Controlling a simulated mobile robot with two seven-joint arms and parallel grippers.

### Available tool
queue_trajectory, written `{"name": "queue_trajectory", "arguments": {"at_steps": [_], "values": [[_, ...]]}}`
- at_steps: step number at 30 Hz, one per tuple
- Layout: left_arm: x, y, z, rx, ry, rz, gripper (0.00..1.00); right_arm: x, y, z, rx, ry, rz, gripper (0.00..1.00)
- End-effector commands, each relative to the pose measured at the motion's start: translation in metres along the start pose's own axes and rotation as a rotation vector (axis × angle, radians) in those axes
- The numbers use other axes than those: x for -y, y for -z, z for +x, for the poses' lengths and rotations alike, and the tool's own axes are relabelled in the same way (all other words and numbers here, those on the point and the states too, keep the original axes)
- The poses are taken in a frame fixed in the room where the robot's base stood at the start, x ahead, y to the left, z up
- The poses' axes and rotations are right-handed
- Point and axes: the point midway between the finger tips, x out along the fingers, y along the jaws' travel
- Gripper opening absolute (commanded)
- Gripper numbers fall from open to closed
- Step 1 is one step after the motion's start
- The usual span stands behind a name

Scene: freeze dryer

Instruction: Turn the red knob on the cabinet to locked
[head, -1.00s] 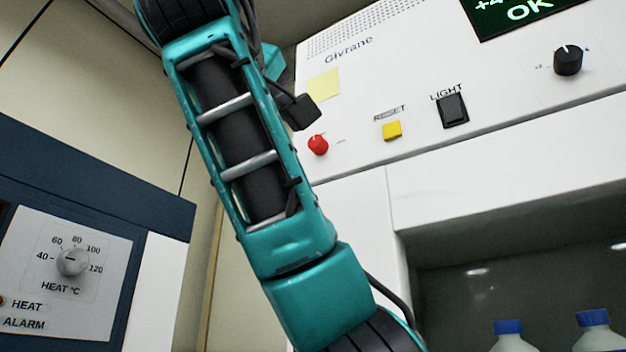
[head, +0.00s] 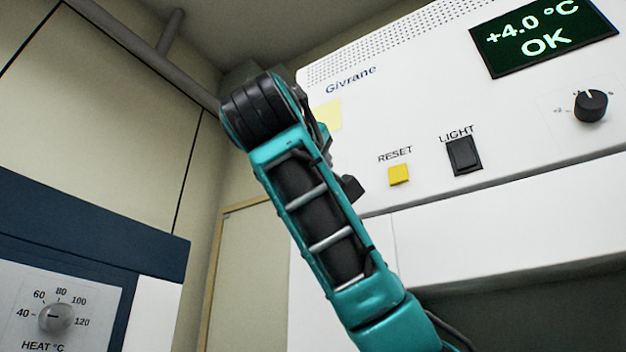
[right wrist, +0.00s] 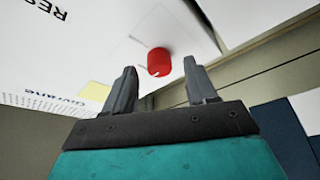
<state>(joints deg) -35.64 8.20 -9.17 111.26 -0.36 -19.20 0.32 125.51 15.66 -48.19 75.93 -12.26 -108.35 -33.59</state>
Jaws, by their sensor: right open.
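The red knob (right wrist: 159,62) sits on the white cabinet front and shows in the right wrist view, with small labels beside it that I cannot read. My right gripper (right wrist: 160,69) is open. Its two dark fingers point at the panel, one on each side of the knob in the picture, with clear gaps. I cannot tell how far the fingertips are from the panel. In the head view, the white cabinet (head: 425,115) is at the right, and my teal arm covers the place of the knob. My left gripper is not in view.
The cabinet also bears a yellow RESET button (head: 399,175), a black LIGHT switch (head: 464,155), a black dial (head: 590,106) and a display (head: 543,38) reading +4.0 °C OK. A pale yellow note (right wrist: 96,92) is near the knob. A blue unit with a heat dial (head: 56,317) stands left.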

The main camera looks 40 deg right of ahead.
Motion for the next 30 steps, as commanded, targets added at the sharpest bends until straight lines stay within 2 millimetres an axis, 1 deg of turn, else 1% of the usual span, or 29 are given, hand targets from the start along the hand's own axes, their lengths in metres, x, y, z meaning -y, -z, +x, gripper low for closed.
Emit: {"name": "queue_trajectory", "arguments": {"at_steps": [1, 3, 12, 27, 30], "values": [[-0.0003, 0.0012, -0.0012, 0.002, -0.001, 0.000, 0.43, -0.0004, 0.0000, 0.0050, 0.002, 0.001, -0.001, 0.57], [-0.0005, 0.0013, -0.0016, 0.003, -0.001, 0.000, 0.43, -0.0002, 0.0000, 0.0082, 0.000, 0.000, -0.001, 0.57], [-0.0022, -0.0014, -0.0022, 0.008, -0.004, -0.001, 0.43, 0.0003, -0.0001, 0.0097, -0.001, 0.000, 0.000, 0.57], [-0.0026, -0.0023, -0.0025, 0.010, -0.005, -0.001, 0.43, 0.0001, -0.0001, 0.0093, -0.001, 0.000, 0.000, 0.09], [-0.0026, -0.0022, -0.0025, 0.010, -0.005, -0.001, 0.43, 0.0002, 0.0000, 0.0093, -0.001, 0.000, 0.000, 0.01]]}}
